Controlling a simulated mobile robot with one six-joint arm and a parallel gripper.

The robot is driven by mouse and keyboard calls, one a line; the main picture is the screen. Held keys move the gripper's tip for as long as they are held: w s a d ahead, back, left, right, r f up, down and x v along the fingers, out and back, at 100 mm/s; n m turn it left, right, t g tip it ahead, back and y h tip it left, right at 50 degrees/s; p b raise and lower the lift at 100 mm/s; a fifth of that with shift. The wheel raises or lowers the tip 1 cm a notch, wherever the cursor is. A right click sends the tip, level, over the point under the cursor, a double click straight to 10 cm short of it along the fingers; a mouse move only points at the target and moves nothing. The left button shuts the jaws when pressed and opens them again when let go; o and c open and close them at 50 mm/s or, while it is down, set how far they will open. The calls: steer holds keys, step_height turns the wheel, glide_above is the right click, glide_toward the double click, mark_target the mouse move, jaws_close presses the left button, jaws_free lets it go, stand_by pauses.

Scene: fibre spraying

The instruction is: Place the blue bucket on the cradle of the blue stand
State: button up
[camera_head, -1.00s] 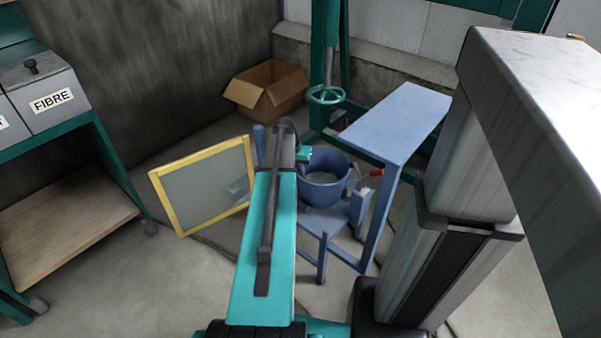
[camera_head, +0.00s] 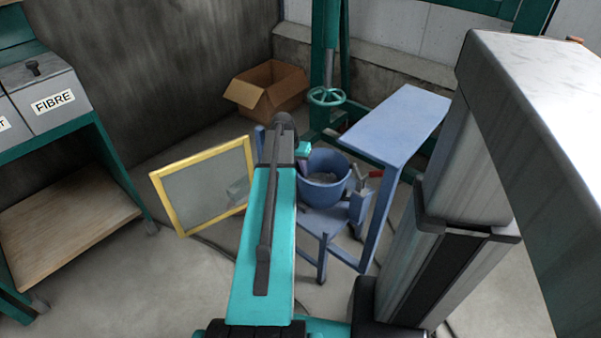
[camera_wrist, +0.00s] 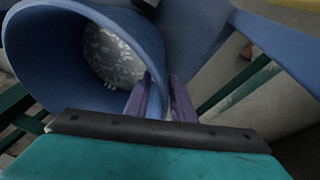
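The blue bucket (camera_head: 325,185) sits low at the blue stand (camera_head: 395,125), beside its upright posts, with greyish contents inside. It looks about upright in the head view. The cradle under it is mostly hidden, so I cannot tell exactly how it rests. My gripper (camera_wrist: 161,85) has its purple fingers on either side of the bucket's wall in the wrist view, at the rim. The fingers look spread, with a gap between them. The bucket (camera_wrist: 45,75) fills the left of that view. In the head view my arm hides part of the bucket's left side.
A yellow-framed panel (camera_head: 183,212) leans left of my arm. An open cardboard box (camera_head: 265,88) stands behind. A green frame with a handwheel (camera_head: 326,97) rises behind the stand. A bench with a FIBRE bin (camera_head: 45,95) is at left. The floor in front is clear.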

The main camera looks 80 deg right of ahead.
steer(key=shift+p+v, duration=0.55)
steer(key=shift+v, duration=2)
